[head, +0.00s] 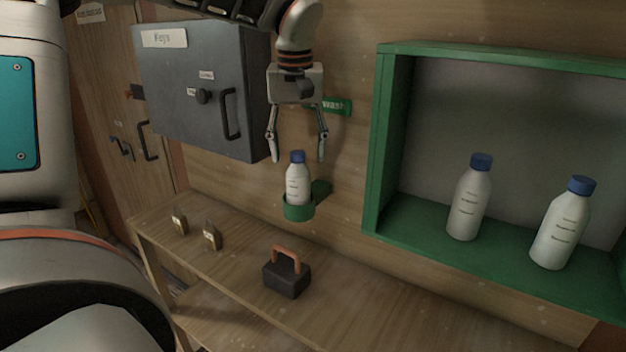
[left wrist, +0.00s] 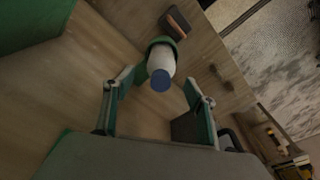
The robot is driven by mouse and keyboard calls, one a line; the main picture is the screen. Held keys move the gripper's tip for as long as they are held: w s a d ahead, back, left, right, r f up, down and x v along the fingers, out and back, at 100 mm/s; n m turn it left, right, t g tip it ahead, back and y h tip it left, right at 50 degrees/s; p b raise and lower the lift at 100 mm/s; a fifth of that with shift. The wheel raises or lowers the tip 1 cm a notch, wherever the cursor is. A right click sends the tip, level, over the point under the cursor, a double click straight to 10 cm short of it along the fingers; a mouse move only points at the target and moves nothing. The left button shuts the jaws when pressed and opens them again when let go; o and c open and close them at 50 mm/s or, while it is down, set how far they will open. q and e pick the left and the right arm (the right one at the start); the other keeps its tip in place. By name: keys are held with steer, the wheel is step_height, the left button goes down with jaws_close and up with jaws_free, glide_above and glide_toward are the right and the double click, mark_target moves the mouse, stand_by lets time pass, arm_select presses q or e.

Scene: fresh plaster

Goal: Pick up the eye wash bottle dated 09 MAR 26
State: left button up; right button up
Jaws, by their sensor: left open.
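Three white bottles with blue caps are in the head view. One bottle (head: 298,184) stands upright in a green ring holder (head: 299,211) on the wall. The other two, a left bottle (head: 468,200) and a right bottle (head: 562,226), stand in the green wall box. Their label print is too small to read, so I cannot tell the dates. My left gripper (head: 297,160) is open, pointing down, with its fingers either side of and above the ring-held bottle's cap. In the left wrist view this bottle (left wrist: 161,72) lies between the open fingers, apparently untouched. My right gripper is not in view.
A green open box (head: 384,150) is on the wall at right. A grey key cabinet (head: 190,85) hangs close left of my gripper. Below, a wooden bench (head: 350,310) holds a dark block with an orange handle (head: 287,274) and two small brown items (head: 212,237).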

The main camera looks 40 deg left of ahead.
mark_target(298, 178)
arm_select(q)
steer(key=shift+w+f, duration=0.2)
steer(key=shift+w, duration=0.1)
steer(key=shift+s+a+f, duration=0.1)
steer(key=shift+s+f, duration=0.05)
steer(key=shift+f, duration=0.45)
steer(key=shift+s+a+f, duration=0.1)
steer(key=shift+s+f, duration=0.05)
steer(key=shift+f, duration=0.4)
steer(key=f, duration=0.5)
steer(key=shift+w+a, duration=0.2)
steer(key=shift+w, duration=0.15)
steer(key=c, duration=1.4)
